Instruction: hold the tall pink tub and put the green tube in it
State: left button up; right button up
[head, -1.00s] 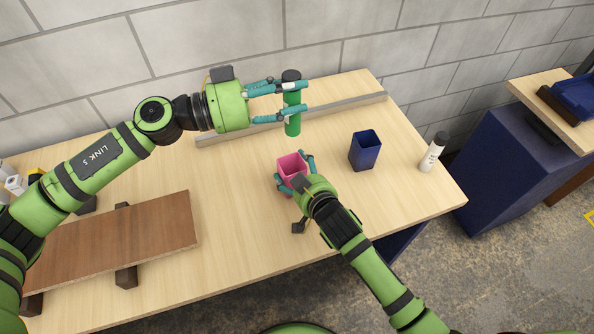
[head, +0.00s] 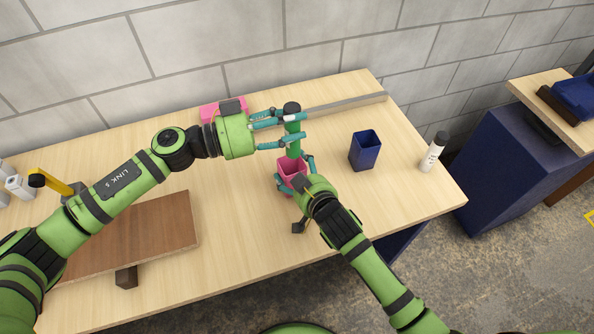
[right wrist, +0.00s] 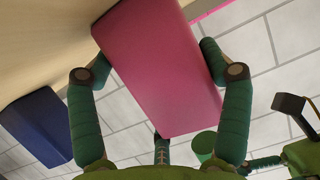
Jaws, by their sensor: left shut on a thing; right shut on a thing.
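The tall pink tub (head: 290,176) stands upright near the table's middle. My right gripper (head: 295,172) is shut around it, with fingers on opposite sides. In the right wrist view the tub (right wrist: 160,70) fills the space between the fingers. My left gripper (head: 302,130) is shut on the green tube (head: 293,148), upright with a dark cap. The tube's lower end lines up with the tub's mouth in the head view. In the right wrist view the tube's end (right wrist: 203,143) shows by the tub's rim; I cannot tell whether it is inside.
A dark blue tub (head: 364,152) and a white bottle (head: 432,153) with dark cap stand to the right. Another pink container (head: 210,112) is partly hidden behind my left arm. A grey rail (head: 345,103) lies along the back. A raised brown board (head: 150,236) is at the left.

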aim_at(291, 157)
pick_arm(q)
jog(key=shift+f, duration=2.75)
jog(key=o, duration=1.3)
jog(key=v, duration=1.2)
jog(key=shift+r, duration=0.1)
pick_arm(e)
jog(key=o, duration=1.1)
